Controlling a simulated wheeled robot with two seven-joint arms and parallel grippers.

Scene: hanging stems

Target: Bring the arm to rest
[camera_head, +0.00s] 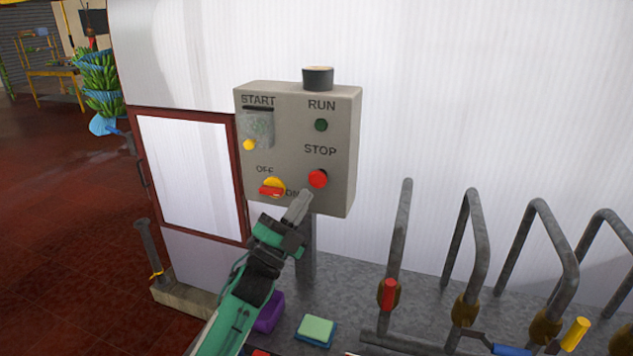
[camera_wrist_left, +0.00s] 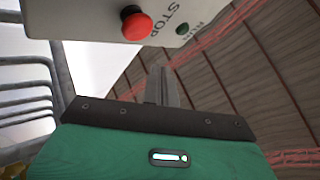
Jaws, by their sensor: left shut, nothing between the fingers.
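My left gripper (camera_head: 300,203) is in front of the lower edge of a grey control box, just below its red STOP button (camera_head: 318,178). The fingers are shut with nothing between them. The left wrist view shows the closed fingers (camera_wrist_left: 162,85) pointing up, apart from the red STOP button (camera_wrist_left: 136,24) in the picture. The control box (camera_head: 342,150) also has a dark green RUN lamp (camera_head: 321,125), a START cover (camera_head: 258,128) with a yellow part below it, and a red and yellow OFF/ON switch (camera_head: 272,188). My right gripper does not show.
Bent grey metal bars (camera_head: 402,230) stand at the right, with red and yellow handles low down. A red-framed white panel (camera_head: 188,170) is at the left. Open red floor (camera_head: 60,220) lies beyond.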

